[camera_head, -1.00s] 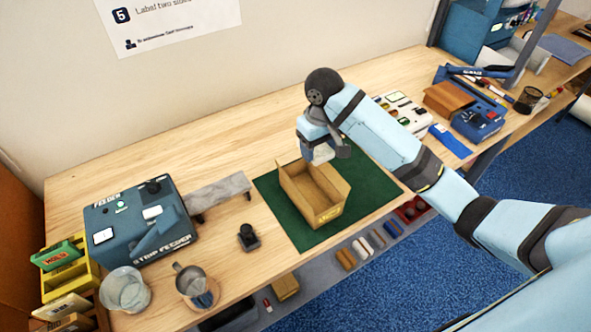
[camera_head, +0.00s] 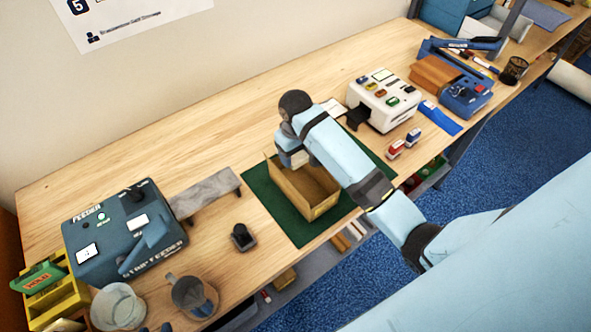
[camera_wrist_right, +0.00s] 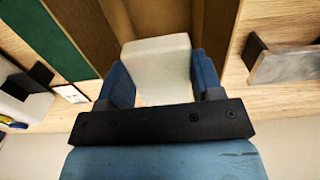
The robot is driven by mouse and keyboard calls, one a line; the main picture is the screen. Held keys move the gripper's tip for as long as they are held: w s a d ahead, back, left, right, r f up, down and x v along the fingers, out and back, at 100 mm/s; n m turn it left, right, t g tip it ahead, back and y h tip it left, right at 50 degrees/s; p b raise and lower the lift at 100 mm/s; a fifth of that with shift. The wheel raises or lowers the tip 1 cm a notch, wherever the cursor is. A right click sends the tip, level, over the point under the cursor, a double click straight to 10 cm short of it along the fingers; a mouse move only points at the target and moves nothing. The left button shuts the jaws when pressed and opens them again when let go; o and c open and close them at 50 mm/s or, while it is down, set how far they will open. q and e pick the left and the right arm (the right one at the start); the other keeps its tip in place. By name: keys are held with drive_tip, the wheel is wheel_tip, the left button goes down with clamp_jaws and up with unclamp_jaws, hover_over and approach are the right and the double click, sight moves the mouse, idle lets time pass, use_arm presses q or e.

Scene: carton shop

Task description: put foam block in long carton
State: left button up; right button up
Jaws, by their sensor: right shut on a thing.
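The long carton (camera_head: 318,205) stands open on the green mat (camera_head: 262,197), its brown inside facing up. My right gripper (camera_head: 292,158) is at the carton's far left end, pointing down. In the right wrist view, my right gripper (camera_wrist_right: 160,85) is shut on the pale foam block (camera_wrist_right: 158,62), with a blue finger on each side. The block is over the carton's inside (camera_wrist_right: 168,18); I cannot tell whether it touches the bottom. My left gripper is not in view.
A blue strip feeder (camera_head: 122,228) and a grey metal bracket (camera_head: 205,190) stand left of the mat. A small black stamp (camera_head: 242,237) is near the front. A white machine (camera_head: 383,98) stands right of the carton. The back of the table is clear.

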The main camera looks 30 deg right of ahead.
sight(296, 155)
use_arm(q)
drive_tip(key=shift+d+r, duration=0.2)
use_arm(e)
wheel_tip(296, 155, down, 3)
drive_tip(key=shift+d+f, duration=0.1)
use_arm(q)
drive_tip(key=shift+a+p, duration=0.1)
drive_tip(key=shift+p, duration=0.25)
use_arm(e)
wheel_tip(296, 155, down, 3)
drive_tip(key=shift+f, duration=0.2)
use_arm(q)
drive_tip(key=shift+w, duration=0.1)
use_arm(e)
drive_tip(key=shift+f, duration=0.3)
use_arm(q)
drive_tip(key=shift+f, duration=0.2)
use_arm(e)
drive_tip(key=shift+f, duration=0.1)
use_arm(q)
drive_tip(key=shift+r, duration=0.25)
use_arm(e)
drive_tip(key=shift+f, duration=0.6)
drive_tip(key=o, duration=0.6)
